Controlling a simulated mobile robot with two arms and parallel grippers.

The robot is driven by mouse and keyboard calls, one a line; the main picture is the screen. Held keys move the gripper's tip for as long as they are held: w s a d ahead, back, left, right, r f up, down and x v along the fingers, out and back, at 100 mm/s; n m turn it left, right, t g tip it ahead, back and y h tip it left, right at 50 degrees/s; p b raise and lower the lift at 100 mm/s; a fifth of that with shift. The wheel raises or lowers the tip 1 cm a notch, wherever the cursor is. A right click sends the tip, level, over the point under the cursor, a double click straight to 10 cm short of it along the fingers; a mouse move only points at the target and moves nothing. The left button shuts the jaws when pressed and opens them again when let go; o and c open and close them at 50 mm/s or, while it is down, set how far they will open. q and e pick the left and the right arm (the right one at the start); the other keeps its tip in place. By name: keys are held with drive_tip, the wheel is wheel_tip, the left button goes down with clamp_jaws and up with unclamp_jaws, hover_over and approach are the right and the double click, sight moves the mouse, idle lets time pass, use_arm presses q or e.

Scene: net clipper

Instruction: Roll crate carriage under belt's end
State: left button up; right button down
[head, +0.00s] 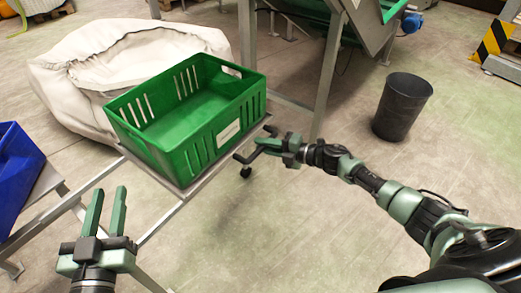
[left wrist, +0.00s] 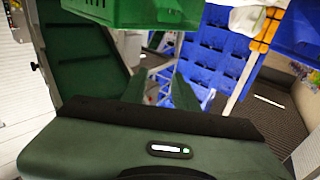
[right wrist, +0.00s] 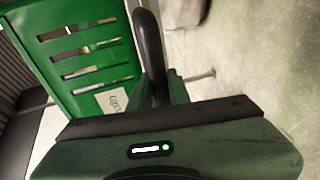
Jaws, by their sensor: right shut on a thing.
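A green slatted crate (head: 190,115) with a white label sits on a grey metal carriage (head: 205,180) in the head view. The crate also fills the upper left of the right wrist view (right wrist: 80,50). My right gripper (head: 262,146) is at the carriage's near right corner, shut on a dark bar handle (right wrist: 150,50) that rises between its fingers. My left gripper (head: 105,208) points upward, fingers apart and empty, left of the carriage and apart from it. The belt's end, likely the machine with a green surface (head: 393,8) at the top, is only partly visible.
A large white sack (head: 75,75) lies behind and left of the crate. A blue crate (head: 15,170) is at the left edge. Metal machine legs (head: 328,75) stand behind the carriage. A black bin (head: 403,105) stands at right; the floor (head: 345,130) between is clear.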

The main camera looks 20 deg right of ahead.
use_arm(q)
drive_tip(key=shift+r, duration=0.15)
use_arm(e)
drive_tip(key=shift+w+d+r, duration=0.1)
drive_tip(key=shift+w+d, duration=0.1)
drive_tip(key=shift+d, duration=0.2)
drive_tip(key=c, duration=1.6)
unclamp_jaws()
drive_tip(key=shift+o, duration=1.4)
drive_tip(key=shift+a, duration=0.1)
drive_tip(key=shift+s, duration=0.2)
use_arm(q)
wheel_tip(320, 180, down, 8)
drive_tip(key=s+a+g+y+p, duration=0.1)
drive_tip(key=g+p, duration=0.1)
drive_tip(key=g, duration=0.2)
drive_tip(key=shift+s+a+g+y, duration=0.3)
drive_tip(key=shift+s, duration=0.1)
use_arm(e)
drive_tip(key=v, duration=0.7)
drive_tip(key=shift+s+d, duration=0.15)
drive_tip(key=shift+d, duration=0.1)
